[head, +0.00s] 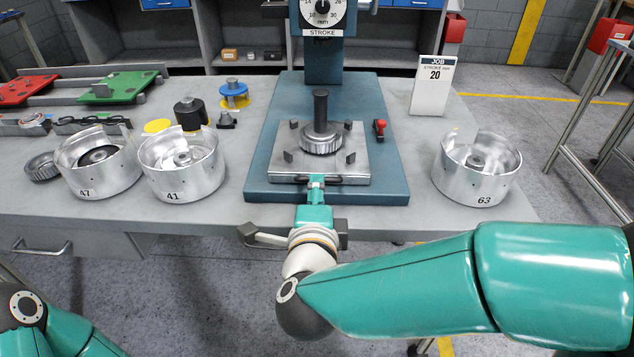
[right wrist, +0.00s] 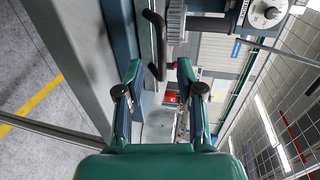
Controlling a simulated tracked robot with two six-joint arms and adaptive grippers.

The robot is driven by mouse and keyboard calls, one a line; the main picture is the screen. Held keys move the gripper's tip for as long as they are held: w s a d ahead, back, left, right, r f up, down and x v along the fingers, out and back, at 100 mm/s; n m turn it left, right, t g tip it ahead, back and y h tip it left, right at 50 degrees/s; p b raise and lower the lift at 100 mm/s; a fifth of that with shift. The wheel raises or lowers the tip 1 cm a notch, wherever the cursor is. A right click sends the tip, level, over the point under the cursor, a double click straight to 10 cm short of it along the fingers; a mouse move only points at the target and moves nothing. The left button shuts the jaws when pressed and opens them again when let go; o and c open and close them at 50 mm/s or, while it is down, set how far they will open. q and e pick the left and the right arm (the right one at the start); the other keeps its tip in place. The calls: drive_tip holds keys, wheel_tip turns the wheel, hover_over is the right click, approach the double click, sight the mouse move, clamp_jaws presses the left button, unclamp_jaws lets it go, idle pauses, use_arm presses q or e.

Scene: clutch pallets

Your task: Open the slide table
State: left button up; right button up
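The slide table (head: 350,166) is a light grey plate on the blue press base (head: 262,176) in the head view. A toothed gear (head: 321,141) with a dark upright post (head: 321,106) sits on it, among small dark blocks. Its dark handle (head: 299,178) is at the front edge; it also shows in the right wrist view (right wrist: 155,46). My right gripper (head: 316,182) is in front of the handle. In the right wrist view its fingers (right wrist: 159,68) are apart, with the handle just ahead, between the tip lines; I cannot tell whether they touch. My left gripper is out of view.
Silver housings marked 47 (head: 98,175), 41 (head: 182,178) and 63 (head: 477,180) stand on the bench (head: 225,215). A red switch (head: 380,127) is on the base's right side. A job sign (head: 432,88) stands behind right. The dial head (head: 323,12) is above the table.

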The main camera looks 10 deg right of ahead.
drive_tip(key=v, duration=0.6)
drive_tip(key=shift+s+f, duration=0.1)
drive_tip(key=shift+s, duration=0.05)
